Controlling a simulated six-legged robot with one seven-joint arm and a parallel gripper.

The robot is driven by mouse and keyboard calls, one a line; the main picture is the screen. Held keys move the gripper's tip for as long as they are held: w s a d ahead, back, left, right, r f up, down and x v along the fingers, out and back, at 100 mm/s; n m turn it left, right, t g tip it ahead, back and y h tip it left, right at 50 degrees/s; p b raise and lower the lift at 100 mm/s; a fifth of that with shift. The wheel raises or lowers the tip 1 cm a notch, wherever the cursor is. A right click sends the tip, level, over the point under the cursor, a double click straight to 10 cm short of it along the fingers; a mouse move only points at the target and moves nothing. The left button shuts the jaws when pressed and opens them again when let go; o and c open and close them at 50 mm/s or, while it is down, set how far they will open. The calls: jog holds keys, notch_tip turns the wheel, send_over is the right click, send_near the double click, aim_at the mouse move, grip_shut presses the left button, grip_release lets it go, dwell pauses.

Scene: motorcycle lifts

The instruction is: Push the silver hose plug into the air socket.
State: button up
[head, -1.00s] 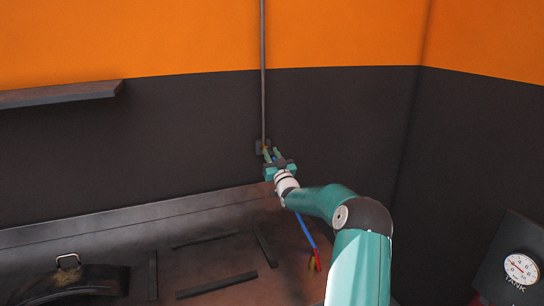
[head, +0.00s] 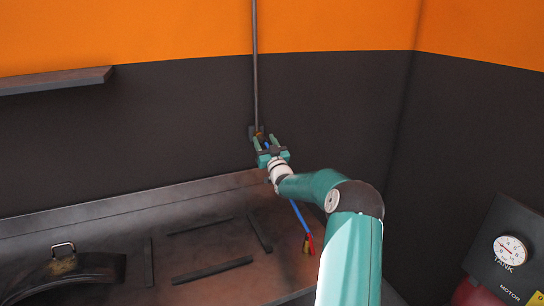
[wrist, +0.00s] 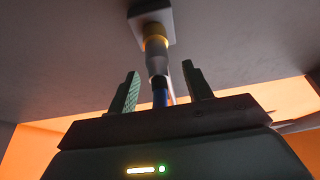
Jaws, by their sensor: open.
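The air socket, a yellow fitting on a grey wall block, shows at the top of the wrist view (wrist: 154,30) and at the foot of the wall pipe in the head view (head: 257,133). The silver hose plug (wrist: 157,62) sits end-on against the socket, in line with it; how deep it is seated I cannot tell. The blue hose (wrist: 160,97) runs back from the plug. My gripper (wrist: 160,72) is open, one finger on each side of the plug and hose with gaps visible. It also shows in the head view (head: 265,141), close to the wall.
The hose (head: 297,213) hangs to a red and brass end (head: 307,245) above the dark bench (head: 200,232). A black part with a handle (head: 65,268) lies at left. A shelf (head: 55,82) is on the left wall. A gauge panel (head: 510,250) stands at right.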

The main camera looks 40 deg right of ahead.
jog(key=v, duration=1.2)
jog(key=shift+s, duration=0.4)
jog(key=shift+a+f, duration=0.1)
jog(key=a+r+n+g+y, duration=0.2)
jog(key=a+r+g, duration=0.15)
jog(key=a, duration=0.75)
jog(key=a+r+n+g+y, duration=0.15)
jog(key=a+g, duration=0.25)
jog(key=a, duration=0.8)
jog(key=s+a+g+y, duration=0.1)
jog(key=s+a+g, duration=0.1)
jog(key=s+a, duration=0.4)
jog(key=s+a+f+g+y, duration=0.1)
jog(key=s+a+g, duration=0.2)
jog(key=s+a, duration=0.4)
jog(key=s+a+g+y, duration=0.1)
jog(key=s+a+g, duration=0.2)
jog(key=s, duration=1.5)
jog(key=a, duration=0.4)
jog(key=shift+f, duration=0.25)
jog(key=shift+a+y, duration=0.1)
jog(key=shift+y, duration=0.15)
jog(key=c, duration=0.3)
jog(key=shift+d, duration=0.25)
